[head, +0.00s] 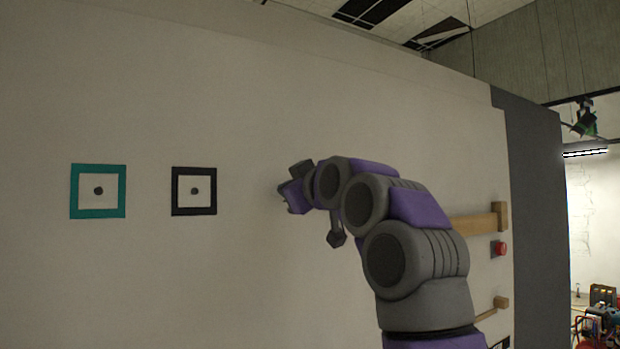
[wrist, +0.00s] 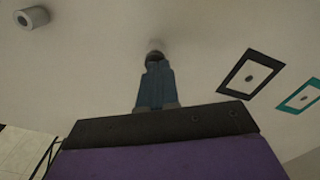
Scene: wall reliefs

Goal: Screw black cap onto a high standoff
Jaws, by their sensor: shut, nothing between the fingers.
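My gripper (head: 290,196) is close to the pale wall in the head view, right of the two square frames. In the wrist view its blue-grey fingers (wrist: 156,80) are together. A small dark round thing (wrist: 155,55) shows right at their tips, against the wall; I cannot tell whether it is the black cap or touches the fingers. A light grey cylinder (wrist: 31,17) with a dark round centre stands out from the wall at top left of the wrist view. I cannot tell whether it is the standoff. A small dark piece (head: 337,238) shows below my arm, its nature unclear.
A teal frame (head: 98,212) and a black frame (head: 194,211), each with a dark round spot inside, are on the wall at left. Wooden bars (head: 474,224) and a red button (head: 499,249) are right of my arm. The wall between black frame and gripper is clear.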

